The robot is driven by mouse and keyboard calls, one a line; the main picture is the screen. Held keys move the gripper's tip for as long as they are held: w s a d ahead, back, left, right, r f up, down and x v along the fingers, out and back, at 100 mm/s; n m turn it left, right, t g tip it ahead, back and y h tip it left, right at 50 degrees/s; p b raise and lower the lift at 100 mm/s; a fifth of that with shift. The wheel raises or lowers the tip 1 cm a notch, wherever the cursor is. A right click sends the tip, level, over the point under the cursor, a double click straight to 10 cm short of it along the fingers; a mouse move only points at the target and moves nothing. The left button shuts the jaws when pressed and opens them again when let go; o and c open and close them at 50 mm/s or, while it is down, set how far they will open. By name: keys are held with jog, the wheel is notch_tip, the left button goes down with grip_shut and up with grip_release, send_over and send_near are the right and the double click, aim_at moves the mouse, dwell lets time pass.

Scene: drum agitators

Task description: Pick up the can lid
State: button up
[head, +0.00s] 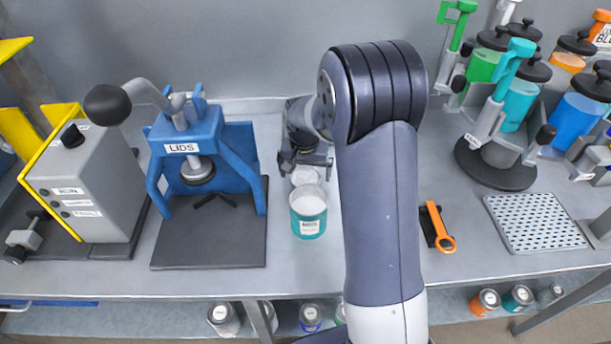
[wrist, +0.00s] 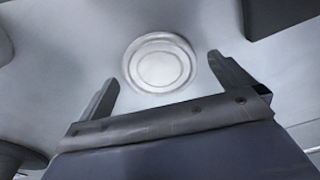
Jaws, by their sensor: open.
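The can lid (wrist: 159,63) is a round, pale grey disc with raised rings. In the wrist view it lies flat on the bench, just beyond and between my fingertips. In the head view the lid (head: 304,176) shows behind the teal can, partly hidden. My gripper (head: 305,157) is open and empty above the bench near the lid; its two fingers also show in the wrist view (wrist: 160,82). The gap between fingers and lid is hard to judge. The teal can (head: 308,213) stands upright, open, with pale contents, directly in front of the lid.
A blue press marked LIDS (head: 190,150) stands left of the can. A grey control box (head: 85,185) is further left. An orange-handled tool (head: 437,228), a colour dispenser carousel (head: 495,165) and a perforated tray (head: 535,222) are right of my arm.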

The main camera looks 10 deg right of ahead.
jog(key=shift+f, duration=0.3)
jog(key=shift+c, duration=0.2)
